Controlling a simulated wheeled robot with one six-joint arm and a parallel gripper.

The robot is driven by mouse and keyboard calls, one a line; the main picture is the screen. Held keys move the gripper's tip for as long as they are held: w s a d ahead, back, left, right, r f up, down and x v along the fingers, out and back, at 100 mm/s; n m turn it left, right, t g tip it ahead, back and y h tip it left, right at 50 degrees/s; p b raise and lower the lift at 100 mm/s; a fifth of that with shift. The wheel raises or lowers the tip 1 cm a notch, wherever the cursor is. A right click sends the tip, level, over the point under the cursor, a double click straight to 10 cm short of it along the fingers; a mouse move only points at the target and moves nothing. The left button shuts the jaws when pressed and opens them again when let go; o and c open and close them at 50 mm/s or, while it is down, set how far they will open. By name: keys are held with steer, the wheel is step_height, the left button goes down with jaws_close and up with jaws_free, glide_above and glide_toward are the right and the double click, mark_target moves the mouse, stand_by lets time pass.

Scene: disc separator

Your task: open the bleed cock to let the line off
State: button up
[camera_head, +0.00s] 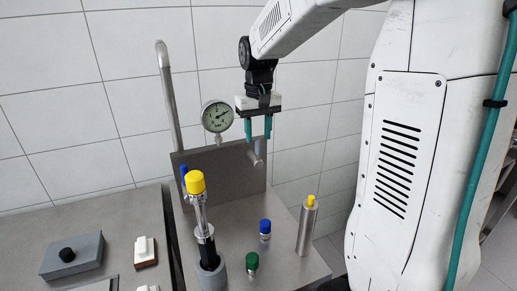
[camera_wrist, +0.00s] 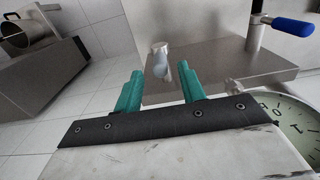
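My gripper (camera_head: 258,139) is open, its two teal fingers pointing down, and nothing is held. It also shows in the wrist view (camera_wrist: 162,76). A grey metal stub (camera_head: 256,159) sits just below the fingertips, and the wrist view shows its rounded end (camera_wrist: 160,60) beyond the gap between the fingers. I cannot tell whether they touch. A blue lever handle (camera_wrist: 293,26) on a metal stem is at the upper right of the wrist view. In the head view the blue handle (camera_head: 184,173) is partly hidden behind a yellow-capped column. No label shows which part is the bleed cock.
A pressure gauge (camera_head: 217,116) stands left of my gripper. The yellow-capped column (camera_head: 195,183) rises at the front left. A blue-topped fitting (camera_head: 265,228), a green-topped fitting (camera_head: 252,262) and a yellow-tipped cylinder (camera_head: 307,226) stand on the bench. A grey control box (camera_head: 72,255) is at left.

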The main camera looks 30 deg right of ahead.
mark_target(258, 160)
step_height(258, 160, down, 6)
steer(key=shift+r, duration=0.25)
jaws_close()
